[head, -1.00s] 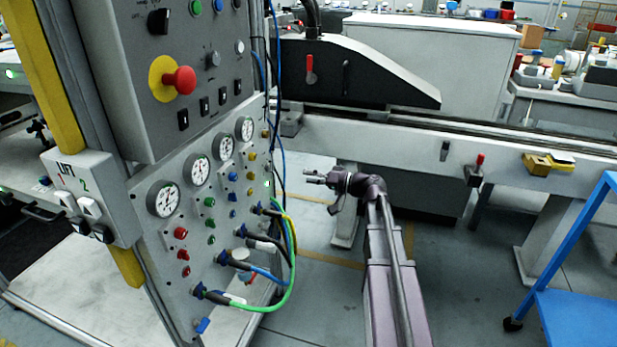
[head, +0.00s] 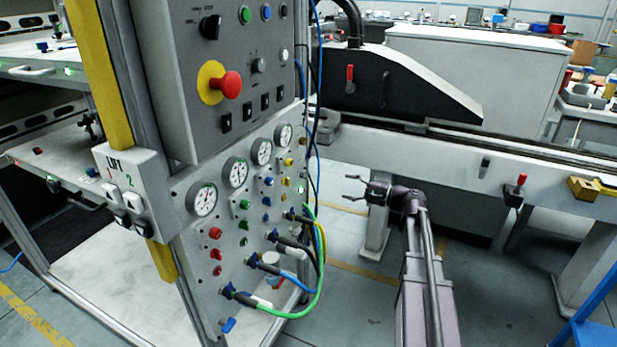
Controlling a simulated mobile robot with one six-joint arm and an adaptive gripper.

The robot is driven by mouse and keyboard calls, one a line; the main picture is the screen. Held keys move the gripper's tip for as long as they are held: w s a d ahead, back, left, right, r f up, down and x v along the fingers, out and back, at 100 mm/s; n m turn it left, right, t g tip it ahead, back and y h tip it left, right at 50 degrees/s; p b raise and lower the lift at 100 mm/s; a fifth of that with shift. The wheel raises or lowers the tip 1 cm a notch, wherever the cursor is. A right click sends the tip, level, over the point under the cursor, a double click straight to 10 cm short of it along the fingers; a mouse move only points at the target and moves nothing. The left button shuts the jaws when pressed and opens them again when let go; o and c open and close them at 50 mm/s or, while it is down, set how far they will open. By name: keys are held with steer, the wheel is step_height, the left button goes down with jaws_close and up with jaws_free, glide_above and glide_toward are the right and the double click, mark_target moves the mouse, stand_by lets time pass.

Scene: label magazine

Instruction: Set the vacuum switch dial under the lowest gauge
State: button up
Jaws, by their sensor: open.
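In the head view, several round white gauges run in a slanting row on the grey panel (head: 190,262). The lowest gauge (head: 202,199) is the leftmost one. Under it sit a red knob (head: 215,233) and smaller red fittings (head: 216,254). Which of these is the vacuum switch dial I cannot tell for sure. My gripper (head: 347,187) is open and empty, its fingers pointing left toward the panel. It is right of the panel and its hoses, apart from everything.
Green, blue and black hoses (head: 318,290) bulge from the panel's right side, between the knobs and my gripper. A red emergency button (head: 229,85) is above. A long grey machine (head: 440,165) stands behind my arm. A blue cart (head: 590,325) is at lower right.

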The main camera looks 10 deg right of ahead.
mark_target(305, 175)
steer(key=m, duration=0.3)
steer(key=shift+s+d+m, duration=0.1)
steer(key=shift+d+m, duration=0.1)
steer(key=shift+m, duration=0.1)
steer(key=shift+a, duration=0.1)
steer(key=x, duration=1.3)
steer(key=shift+w+a, duration=0.2)
steer(key=shift+w, duration=0.05)
jaws_close()
